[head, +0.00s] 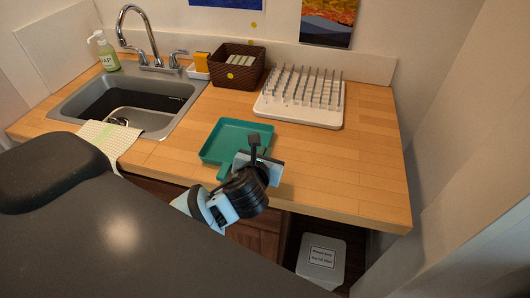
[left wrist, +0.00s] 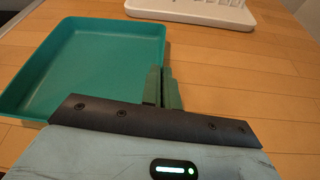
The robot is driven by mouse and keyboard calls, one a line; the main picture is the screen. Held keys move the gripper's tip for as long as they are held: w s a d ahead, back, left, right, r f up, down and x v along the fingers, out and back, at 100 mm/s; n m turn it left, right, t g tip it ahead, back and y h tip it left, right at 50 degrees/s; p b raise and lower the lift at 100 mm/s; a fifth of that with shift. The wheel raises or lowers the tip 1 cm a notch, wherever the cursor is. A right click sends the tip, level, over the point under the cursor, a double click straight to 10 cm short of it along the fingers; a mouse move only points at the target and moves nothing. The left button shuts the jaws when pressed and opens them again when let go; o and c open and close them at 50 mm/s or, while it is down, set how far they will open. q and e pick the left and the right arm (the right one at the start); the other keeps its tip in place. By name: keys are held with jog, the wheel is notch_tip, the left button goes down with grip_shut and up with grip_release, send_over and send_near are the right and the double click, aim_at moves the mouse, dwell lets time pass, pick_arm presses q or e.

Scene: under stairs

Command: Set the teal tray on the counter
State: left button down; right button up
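The teal tray (head: 222,141) is a shallow, empty square tray near the front edge of the wooden counter (head: 369,160). It looks level; I cannot tell whether its whole underside touches the counter. My left gripper (head: 254,146) is at the tray's right side, near the front corner. In the left wrist view the tray (left wrist: 88,60) fills the upper left, and the fingers of the gripper (left wrist: 162,88) are close together, with the tray's right wall running between them. The gripper hides part of that wall. My right gripper is not in view.
A white drying rack (head: 300,98) stands behind the tray, with a brown basket (head: 238,66) left of it. The sink (head: 130,100) with a draped cloth (head: 110,138) is at left. The counter right of the tray is clear. A white bin (head: 321,262) stands below.

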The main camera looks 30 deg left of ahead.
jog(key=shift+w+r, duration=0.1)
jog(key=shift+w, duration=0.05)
pick_arm(q)
jog(key=c, duration=1.7)
grip_release()
jog(key=shift+f, duration=0.1)
